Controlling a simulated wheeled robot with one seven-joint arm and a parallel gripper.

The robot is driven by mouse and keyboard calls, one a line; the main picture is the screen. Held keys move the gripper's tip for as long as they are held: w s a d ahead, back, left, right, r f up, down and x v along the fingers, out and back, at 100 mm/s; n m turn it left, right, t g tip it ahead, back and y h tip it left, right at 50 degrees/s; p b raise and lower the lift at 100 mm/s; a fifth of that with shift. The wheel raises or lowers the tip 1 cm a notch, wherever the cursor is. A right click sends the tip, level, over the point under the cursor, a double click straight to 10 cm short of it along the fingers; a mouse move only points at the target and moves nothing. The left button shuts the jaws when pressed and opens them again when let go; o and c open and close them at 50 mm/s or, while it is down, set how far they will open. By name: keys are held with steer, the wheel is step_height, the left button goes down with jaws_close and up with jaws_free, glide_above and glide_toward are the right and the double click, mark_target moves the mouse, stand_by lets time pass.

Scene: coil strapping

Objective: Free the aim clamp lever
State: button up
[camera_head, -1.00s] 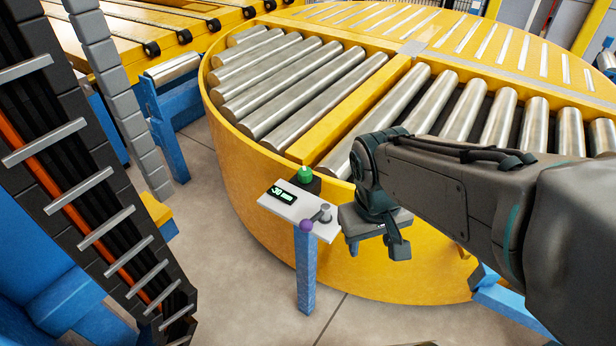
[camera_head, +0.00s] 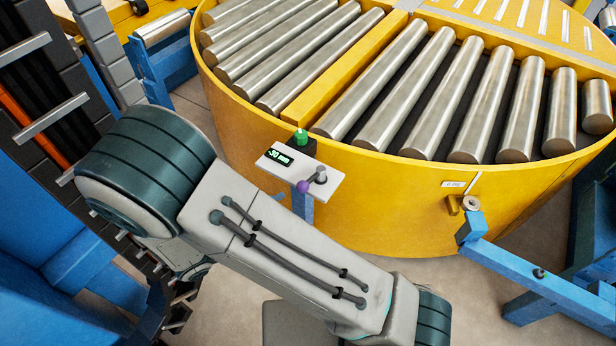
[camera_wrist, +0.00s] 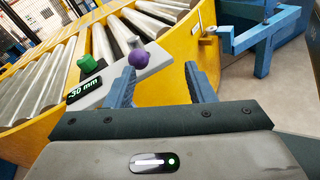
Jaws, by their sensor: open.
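The aim clamp lever is a short grey arm with a purple ball knob (camera_head: 304,186) on a pale plate (camera_head: 331,190). The lever's grey pivot (camera_head: 320,176) stands just right of the knob in the head view. In the wrist view the purple knob (camera_wrist: 140,59) appears between the two blue fingers, nearer the left one, and seems to be beyond the tips. My gripper (camera_wrist: 159,69) is open with nothing between its fingers. My gripper is not visible in the head view, where my arm fills the lower middle.
The plate carries a display (camera_head: 279,157) reading -30 mm and stands beside a green button (camera_head: 300,137). Behind is the large yellow roller turntable (camera_head: 400,195). A blue frame arm (camera_head: 540,275) reaches its rim at the right. A dark cable chain (camera_head: 60,120) stands at the left.

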mark_target(308, 180)
steer(key=w+d+n+t+p, duration=0.1)
steer(key=w+d, duration=0.1)
steer(key=w, duration=0.1)
steer(key=w+d+f+n+t+p, duration=0.1)
steer(key=w+d, duration=0.1)
steer(key=w+d+n+t+p, duration=0.1)
steer(key=w+d, duration=0.2)
steer(key=shift+w+f+t+y+p, duration=0.15)
steer(key=shift+w+t+y+p, duration=0.15)
steer(key=shift+w, duration=0.05)
steer(key=shift+a, duration=0.1)
jaws_close()
